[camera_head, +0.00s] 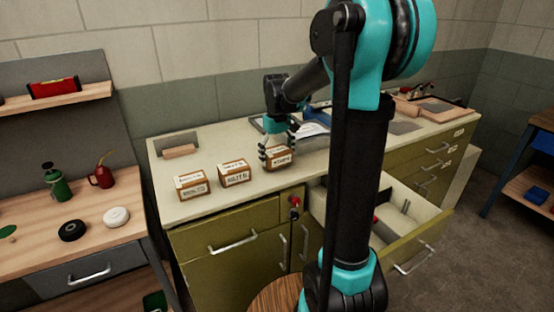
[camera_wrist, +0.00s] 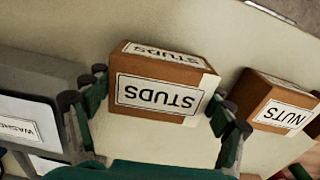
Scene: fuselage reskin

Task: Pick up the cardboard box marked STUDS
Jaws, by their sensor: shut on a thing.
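The cardboard box marked STUDS (camera_wrist: 165,82) is brown with white labels and shows in the middle of the wrist view, its label upside down there. In the head view the same box (camera_head: 281,158) is on or just above the counter, the rightmost of three boxes; I cannot tell whether it touches the top. My gripper (camera_head: 277,150) comes down over it from above. In the wrist view the fingers of my gripper (camera_wrist: 160,104) are on both sides of the box, shut on it.
A box marked NUTS (camera_wrist: 279,104) is close beside the held box; it also shows in the head view (camera_head: 235,175). Another box (camera_head: 191,187) stands further left on the counter (camera_head: 205,205). An open drawer (camera_head: 425,226) sticks out at the right. A bench at left holds a green can (camera_head: 57,188).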

